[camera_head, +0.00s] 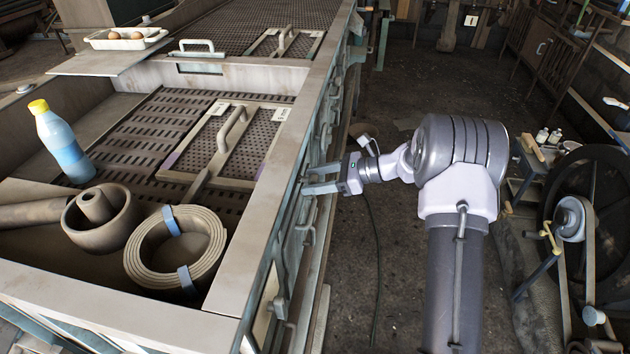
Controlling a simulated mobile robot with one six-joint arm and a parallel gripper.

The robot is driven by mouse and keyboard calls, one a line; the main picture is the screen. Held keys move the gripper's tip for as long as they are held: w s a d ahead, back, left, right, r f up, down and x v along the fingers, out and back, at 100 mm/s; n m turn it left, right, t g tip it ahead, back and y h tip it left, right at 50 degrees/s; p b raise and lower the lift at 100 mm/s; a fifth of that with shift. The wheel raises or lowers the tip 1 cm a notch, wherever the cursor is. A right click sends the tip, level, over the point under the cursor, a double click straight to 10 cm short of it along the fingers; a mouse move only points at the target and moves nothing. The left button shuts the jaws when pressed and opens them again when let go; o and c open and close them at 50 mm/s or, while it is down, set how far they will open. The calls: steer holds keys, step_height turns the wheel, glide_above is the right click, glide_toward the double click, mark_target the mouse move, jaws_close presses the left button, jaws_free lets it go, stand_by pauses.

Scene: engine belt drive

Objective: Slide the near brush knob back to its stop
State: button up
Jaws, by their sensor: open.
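My gripper (308,178) is open at the long side of the large metal bench (262,200). Its two fingers point left, toward the bench's side face, with nothing visible between them. Several small handles and fittings sit along that side face, including a curved handle (308,234) just below my gripper and a lower fitting (280,306). I cannot tell which of them, if any, is the near brush knob. The side face is seen at a steep angle, so contact between the fingers and a fitting cannot be judged.
On the bench are a coiled belt (150,250), a brown bowl (88,238), a blue bottle (62,148) and a handled grate (245,160). A belt wheel (572,215) and a small stand with yellow handles (549,236) are at right. The floor (375,290) between has a cable.

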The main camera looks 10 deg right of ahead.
jaws_close()
stand_by(1.3)
